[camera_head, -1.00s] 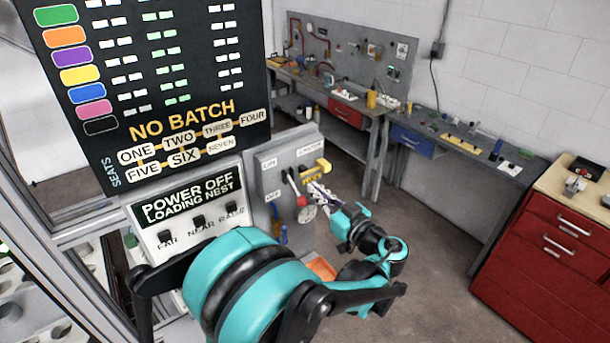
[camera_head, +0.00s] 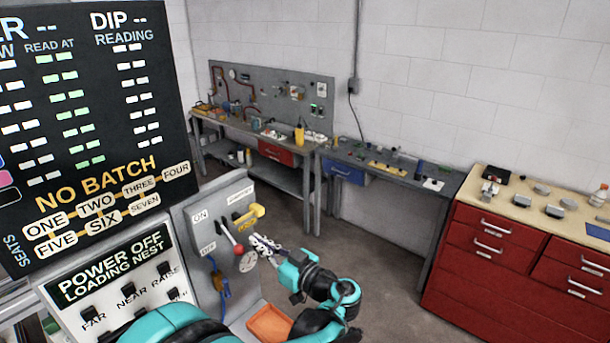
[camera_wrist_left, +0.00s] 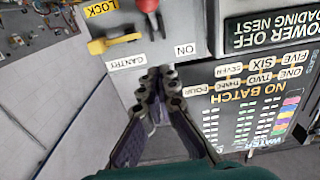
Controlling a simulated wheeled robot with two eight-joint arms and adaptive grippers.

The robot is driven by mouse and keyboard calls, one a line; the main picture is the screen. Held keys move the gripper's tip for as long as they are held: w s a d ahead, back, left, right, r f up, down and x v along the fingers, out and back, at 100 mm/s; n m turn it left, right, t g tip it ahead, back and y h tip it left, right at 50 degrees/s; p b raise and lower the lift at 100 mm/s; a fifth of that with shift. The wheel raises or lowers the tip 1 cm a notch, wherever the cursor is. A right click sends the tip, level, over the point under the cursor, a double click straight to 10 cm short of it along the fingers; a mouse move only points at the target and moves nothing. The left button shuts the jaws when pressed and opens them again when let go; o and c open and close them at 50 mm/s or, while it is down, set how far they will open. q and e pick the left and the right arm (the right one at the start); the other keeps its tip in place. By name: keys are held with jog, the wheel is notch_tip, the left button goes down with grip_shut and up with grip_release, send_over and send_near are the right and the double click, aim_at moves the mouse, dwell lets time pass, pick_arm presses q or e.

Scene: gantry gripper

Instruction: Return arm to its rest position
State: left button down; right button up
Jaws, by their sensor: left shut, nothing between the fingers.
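My left gripper (camera_head: 264,246) is shut and empty, in front of the grey switch panel (camera_head: 188,222) in the head view. Its fingers also show in the left wrist view (camera_wrist_left: 154,78), pointing at the panel. A red-knobbed lever (camera_head: 231,240) on the panel stands beside the fingertips, and its red knob (camera_wrist_left: 148,5) shows at the top of the wrist view. A yellow handle (camera_head: 252,214) sits at the panel's upper right, and also shows in the wrist view (camera_wrist_left: 112,42). I cannot tell whether the fingers touch the panel. My right gripper is not in view.
A black status board (camera_head: 85,110) reading NO BATCH and a sign (camera_head: 113,268) reading POWER OFF LOADING NEST stand at the left. An orange tray (camera_head: 270,322) lies below the panel. Workbenches (camera_head: 385,172) and a red drawer cabinet (camera_head: 480,260) stand behind. Grey floor between is clear.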

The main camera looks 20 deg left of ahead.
pick_arm(q)
jog(key=s+f+m+h+b, duration=0.4)
jog(key=f+b, duration=0.2)
jog(key=f, duration=0.4)
jog(key=s+f+m+h+b, duration=0.35)
jog(key=f+b, duration=0.25)
jog(key=f, duration=0.4)
jog(key=s+d+f+m+h+b, duration=0.6)
jog(key=s+d+f+h+b, duration=0.3)
jog(key=f, duration=0.5)
jog(key=shift+s+d+b, duration=0.35)
jog(key=shift+d+b, duration=0.1)
jog(key=shift+d, duration=0.7)
